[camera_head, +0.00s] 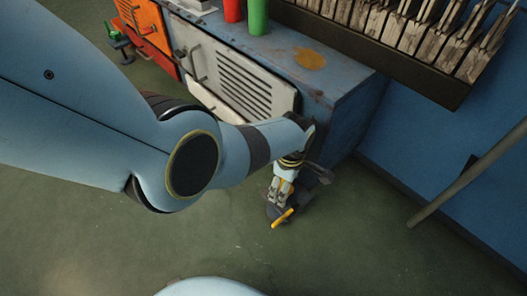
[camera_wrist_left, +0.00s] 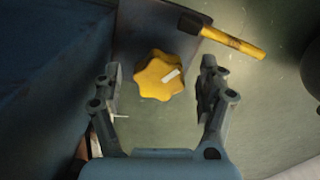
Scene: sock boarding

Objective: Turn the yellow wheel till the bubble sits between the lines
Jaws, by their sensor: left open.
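The yellow wheel (camera_wrist_left: 158,78), lobed like a star knob, sits on a dark plate (camera_wrist_left: 136,32) in the left wrist view. A short pale bar marks its face. My left gripper (camera_wrist_left: 160,67) is open, with one finger on each side of the wheel and visible gaps between. In the head view my left gripper (camera_head: 280,193) points down beside the cabinet's end and hides the wheel. I cannot make out the bubble or its lines in either view. My right gripper is not in view.
A yellow-handled bar with a dark head (camera_wrist_left: 233,40) lies beyond the wheel; its yellow part shows in the head view (camera_head: 283,217). A blue cabinet (camera_head: 345,110) stands close behind, with red and green cups (camera_head: 258,18) on top. The floor in front is clear.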

